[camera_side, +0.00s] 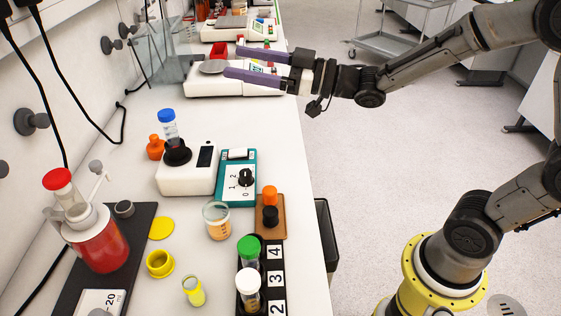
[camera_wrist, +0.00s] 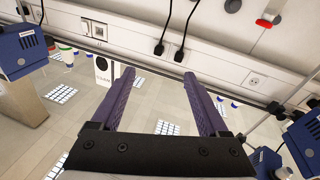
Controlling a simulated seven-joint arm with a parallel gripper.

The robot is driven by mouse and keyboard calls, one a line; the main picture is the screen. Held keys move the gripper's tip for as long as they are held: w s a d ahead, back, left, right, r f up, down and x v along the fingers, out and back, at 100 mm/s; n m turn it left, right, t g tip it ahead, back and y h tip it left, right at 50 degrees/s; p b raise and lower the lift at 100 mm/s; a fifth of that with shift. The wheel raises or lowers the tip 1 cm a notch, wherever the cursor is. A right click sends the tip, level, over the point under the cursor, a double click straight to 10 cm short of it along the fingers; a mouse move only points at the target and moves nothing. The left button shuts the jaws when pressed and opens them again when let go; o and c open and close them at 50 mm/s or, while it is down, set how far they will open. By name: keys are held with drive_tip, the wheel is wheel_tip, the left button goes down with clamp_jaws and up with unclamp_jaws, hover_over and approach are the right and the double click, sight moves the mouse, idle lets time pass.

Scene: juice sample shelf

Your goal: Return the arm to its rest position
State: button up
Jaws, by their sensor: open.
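My gripper (camera_side: 240,63) is open and empty, with purple fingers spread apart. It is held up in the air at the upper middle of the side view, and the arm reaches in from the right. In the wrist view the two purple fingers (camera_wrist: 157,82) point towards the wall, with nothing between them. On the bench below stand a green-capped vial (camera_side: 249,252) and a white-capped vial (camera_side: 249,287) in a black numbered rack (camera_side: 240,303).
A red-filled dispenser (camera_side: 103,245) stands at the left. White balances (camera_side: 232,84) stand at the back.

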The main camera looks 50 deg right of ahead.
drive_tip(key=s+d+r+m+t+h, duration=0.1)
drive_tip(key=s+d+r+m+h, duration=0.25)
drive_tip(key=d+r+h, duration=0.2)
drive_tip(key=s+d+f+m+g+h, duration=0.2)
drive_tip(key=s+d+m+h, duration=0.1)
drive_tip(key=s+d+h, duration=0.3)
drive_tip(key=s+f+m+g, duration=0.1)
drive_tip(key=s+f+g, duration=0.8)
drive_tip(key=s+f, duration=0.5)
drive_tip(key=s+a+y, duration=0.1)
drive_tip(key=s, duration=0.2)
drive_tip(key=shift+s+f+g, duration=0.3)
drive_tip(key=shift+s, duration=0.1)
drive_tip(key=shift+m, duration=0.25)
